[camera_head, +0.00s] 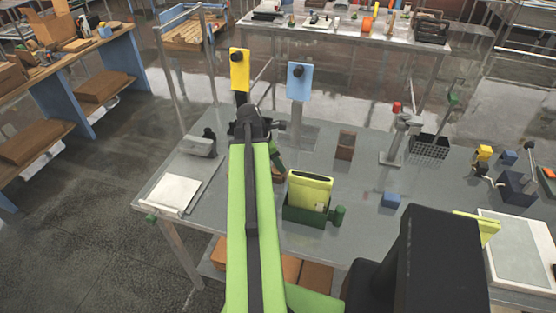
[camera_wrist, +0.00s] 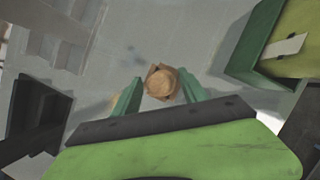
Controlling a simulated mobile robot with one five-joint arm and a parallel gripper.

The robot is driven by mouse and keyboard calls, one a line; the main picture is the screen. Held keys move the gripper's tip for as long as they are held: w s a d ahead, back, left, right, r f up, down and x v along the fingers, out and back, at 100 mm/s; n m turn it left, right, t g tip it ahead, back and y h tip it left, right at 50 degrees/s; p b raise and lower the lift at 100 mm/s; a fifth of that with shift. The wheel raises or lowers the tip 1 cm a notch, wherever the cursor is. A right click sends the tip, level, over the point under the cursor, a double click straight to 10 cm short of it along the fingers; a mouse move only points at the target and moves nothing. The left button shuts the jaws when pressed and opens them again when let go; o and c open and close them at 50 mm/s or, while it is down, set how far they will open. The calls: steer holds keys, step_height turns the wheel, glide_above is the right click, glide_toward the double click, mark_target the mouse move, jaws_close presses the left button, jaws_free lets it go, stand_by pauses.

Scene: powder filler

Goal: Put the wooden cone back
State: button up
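The wooden cone (camera_wrist: 161,83) shows in the wrist view as a round light-brown piece, seen end-on, just at the fingertips. My gripper (camera_wrist: 160,76) is open, with one green finger on each side of it and a narrow gap visible on both sides. In the head view my gripper (camera_head: 275,160) is low over the grey table, mostly hidden behind my green arm. A small brown bit beside it may be the cone. I cannot tell how far the fingers reach down around it.
A green box (camera_head: 305,215) holding a yellow item stands right of my gripper, close by; the box also shows in the wrist view (camera_wrist: 248,50). A brown block (camera_head: 345,145), a blue cube (camera_head: 390,200) and a metal stand (camera_head: 398,140) are farther right. A white plate (camera_head: 175,193) lies at left.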

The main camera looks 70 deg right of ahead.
steer(key=shift+r+p, duration=0.35)
steer(key=p+v, duration=1.1)
steer(key=v, duration=0.1)
steer(key=shift+r, duration=0.2)
